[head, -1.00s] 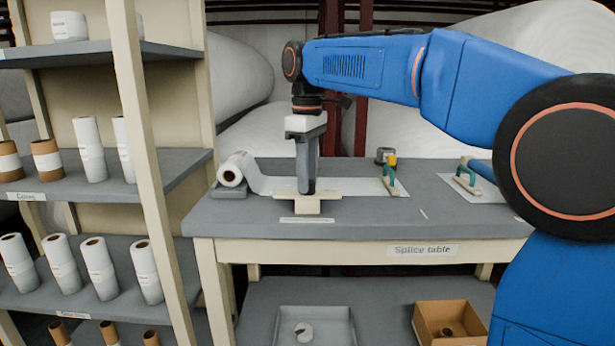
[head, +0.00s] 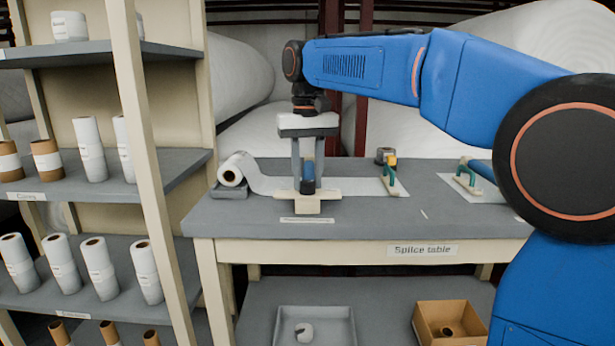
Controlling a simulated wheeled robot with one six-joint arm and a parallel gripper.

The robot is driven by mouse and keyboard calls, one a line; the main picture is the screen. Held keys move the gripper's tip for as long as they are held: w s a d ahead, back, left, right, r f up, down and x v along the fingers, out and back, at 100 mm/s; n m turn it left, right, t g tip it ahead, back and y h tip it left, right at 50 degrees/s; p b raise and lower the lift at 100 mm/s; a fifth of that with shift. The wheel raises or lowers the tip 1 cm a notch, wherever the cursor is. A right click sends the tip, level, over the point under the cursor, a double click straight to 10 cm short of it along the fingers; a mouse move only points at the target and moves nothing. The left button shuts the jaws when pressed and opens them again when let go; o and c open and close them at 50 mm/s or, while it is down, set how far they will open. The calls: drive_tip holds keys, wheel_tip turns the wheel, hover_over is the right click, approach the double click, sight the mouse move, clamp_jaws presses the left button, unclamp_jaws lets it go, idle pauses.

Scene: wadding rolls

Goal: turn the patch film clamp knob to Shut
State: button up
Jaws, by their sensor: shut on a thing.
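The patch film clamp (head: 308,205) is a cream block with a crossbar near the front edge of the splice table. The fingers hide part of the knob. A small label (head: 306,220) lies on the table in front of the clamp, but its words are too small to read.
Green-handled tools (head: 390,181) and a tape roll (head: 385,156) sit to the right. The splice table (head: 365,222) has bare room at front right. A shelf post (head: 150,170) stands left.

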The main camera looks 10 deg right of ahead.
drive_tip(key=shift+r+m, duration=0.1)
drive_tip(key=shift+m, duration=1.9)
drive_tip(key=o, duration=1.1)
drive_tip(key=shift+c, duration=0.2)
